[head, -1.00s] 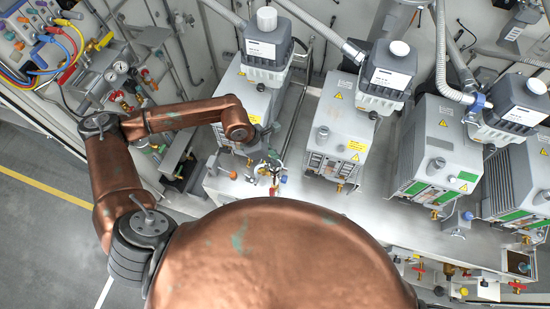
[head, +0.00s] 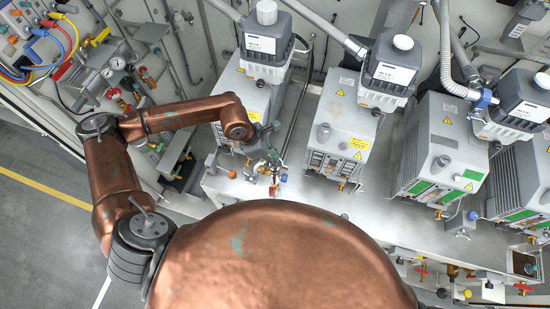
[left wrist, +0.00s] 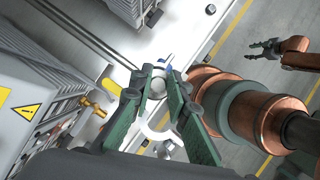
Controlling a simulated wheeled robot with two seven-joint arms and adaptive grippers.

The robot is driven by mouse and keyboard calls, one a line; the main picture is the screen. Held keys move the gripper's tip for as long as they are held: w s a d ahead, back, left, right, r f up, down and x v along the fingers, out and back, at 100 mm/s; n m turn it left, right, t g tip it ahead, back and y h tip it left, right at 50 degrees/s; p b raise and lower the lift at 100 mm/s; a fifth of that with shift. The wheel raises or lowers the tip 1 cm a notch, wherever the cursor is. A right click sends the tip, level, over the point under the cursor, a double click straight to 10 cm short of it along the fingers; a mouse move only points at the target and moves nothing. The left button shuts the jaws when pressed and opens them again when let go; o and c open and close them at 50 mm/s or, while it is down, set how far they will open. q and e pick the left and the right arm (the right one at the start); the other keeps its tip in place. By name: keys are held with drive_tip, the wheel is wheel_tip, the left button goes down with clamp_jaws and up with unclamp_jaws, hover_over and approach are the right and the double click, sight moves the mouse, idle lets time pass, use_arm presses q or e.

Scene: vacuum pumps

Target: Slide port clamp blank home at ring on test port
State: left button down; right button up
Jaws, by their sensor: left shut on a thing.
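My left gripper (left wrist: 156,84) has green fingers and is shut on a small pale metal part, which I take to be the port clamp blank (left wrist: 159,86). A pale curved ring-shaped part (left wrist: 153,131) shows between the finger bases; I cannot tell if it belongs to the same piece. In the head view the left gripper (head: 272,165) is small, at the front edge of the bench by the first pump. The test port and its ring cannot be told apart from the fittings there. My right gripper (left wrist: 262,48) shows in the left wrist view, over the floor, with fingers apart.
Several grey vacuum pumps (head: 341,125) stand in a row on the metal bench (head: 300,192). Hoses run up behind them. A panel with coloured cables (head: 35,45) and gauges is at the upper left. Open floor (head: 40,215) lies at the left.

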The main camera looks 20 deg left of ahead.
use_arm(q)
drive_tip(key=shift+f+b, duration=0.25)
drive_tip(key=shift+b, duration=0.1)
idle(0.5)
drive_tip(key=c, duration=1.8)
unclamp_jaws()
drive_tip(key=shift+o, duration=0.2)
drive_tip(key=v, duration=1.2)
drive_tip(key=shift+d, duration=0.1)
